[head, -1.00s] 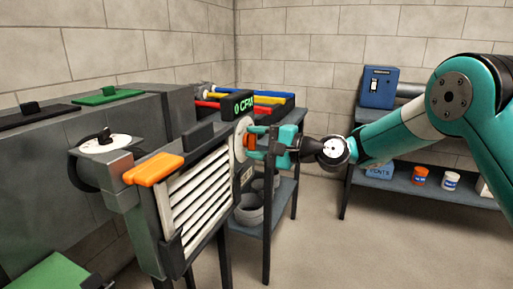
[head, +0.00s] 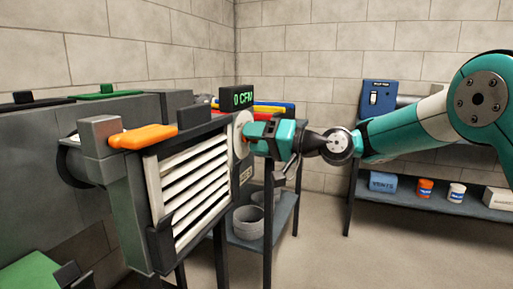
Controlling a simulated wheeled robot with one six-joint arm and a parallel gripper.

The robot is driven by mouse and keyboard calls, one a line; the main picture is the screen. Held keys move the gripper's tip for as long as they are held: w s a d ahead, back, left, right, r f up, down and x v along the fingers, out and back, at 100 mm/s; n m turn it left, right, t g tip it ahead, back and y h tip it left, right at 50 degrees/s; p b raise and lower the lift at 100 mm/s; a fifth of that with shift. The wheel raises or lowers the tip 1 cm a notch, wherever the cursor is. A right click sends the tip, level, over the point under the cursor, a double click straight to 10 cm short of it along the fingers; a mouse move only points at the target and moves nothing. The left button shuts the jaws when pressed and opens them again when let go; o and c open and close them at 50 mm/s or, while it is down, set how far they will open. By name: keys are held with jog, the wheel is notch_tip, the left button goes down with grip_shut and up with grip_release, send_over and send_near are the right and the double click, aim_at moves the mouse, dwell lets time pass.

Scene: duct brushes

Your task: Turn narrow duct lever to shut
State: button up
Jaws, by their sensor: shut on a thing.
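The round white dial plate (head: 239,134) of a lever stands on the right side of the grey duct housing, beside the slatted grille (head: 188,185). My teal gripper (head: 252,134) is up against this plate from the right and shut on the lever there. The fingers hide nearly all of that lever, so its exact angle is hard to tell. A larger orange handle (head: 143,136) lies across the top left of the grille, apart from my gripper. A green-lit display (head: 237,99) above the grille reads 0 CFM.
A shelf table with a grey bucket (head: 249,222) stands behind the housing. Blue, yellow and red rods lie on its top. At the back right, a blue box (head: 378,98) stands above a shelf with small jars (head: 425,188). The floor at the lower right is clear.

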jog(key=shift+f+n+b, duration=0.1)
jog(key=shift+n+b, duration=0.3)
jog(key=shift+n, duration=0.2)
jog(key=o, duration=0.9)
jog(key=b+v, duration=0.2)
jog(key=v, duration=1.5)
jog(key=shift+s+d+b, duration=0.1)
jog(key=shift+d+b, duration=0.1)
jog(key=shift+b, duration=0.2)
